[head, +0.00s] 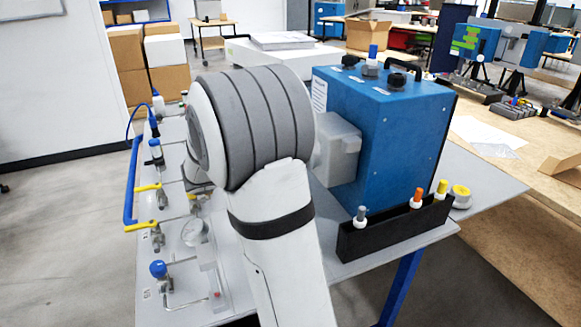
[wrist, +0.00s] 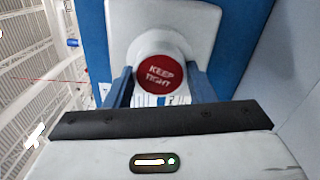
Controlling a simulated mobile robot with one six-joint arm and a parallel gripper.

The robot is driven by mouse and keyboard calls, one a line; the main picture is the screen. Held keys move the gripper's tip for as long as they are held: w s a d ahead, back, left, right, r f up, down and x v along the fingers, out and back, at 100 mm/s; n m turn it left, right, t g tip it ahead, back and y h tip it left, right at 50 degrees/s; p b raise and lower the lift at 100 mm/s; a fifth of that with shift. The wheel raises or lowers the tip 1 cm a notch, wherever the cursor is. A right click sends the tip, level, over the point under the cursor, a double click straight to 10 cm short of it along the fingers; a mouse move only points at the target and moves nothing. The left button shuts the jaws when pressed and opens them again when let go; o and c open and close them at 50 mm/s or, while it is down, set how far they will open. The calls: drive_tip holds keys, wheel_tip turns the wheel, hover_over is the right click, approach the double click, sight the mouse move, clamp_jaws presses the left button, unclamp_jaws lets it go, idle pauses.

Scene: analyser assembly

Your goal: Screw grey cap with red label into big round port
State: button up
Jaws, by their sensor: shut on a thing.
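The cap (wrist: 160,74) has a red round label reading "KEEP TIGHT" and a pale rim, and it faces the wrist camera. My gripper (wrist: 160,88) is shut on it, with one dark blue finger on each side. Behind the cap is the pale grey housing (wrist: 117,16) on the side of the blue analyser (wrist: 242,40). I cannot tell whether the cap is seated against the housing. The big round port is not seen; the cap covers that spot. In the head view my arm hides the gripper and cap, beside the housing (head: 340,150) on the analyser (head: 395,125).
A black rack (head: 395,228) with grey-, orange- and yellow-topped items stands in front of the analyser. A yellow-topped round container (head: 460,196) sits beside it. Left of my arm, a panel holds yellow-handled valves (head: 147,187), a gauge (head: 194,232) and tubing. Dark knobs top the analyser.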

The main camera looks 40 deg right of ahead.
drive_tip(key=m+b, duration=0.8)
drive_tip(key=b, duration=0.5)
drive_tip(key=shift+r, duration=0.15)
drive_tip(key=o, duration=1)
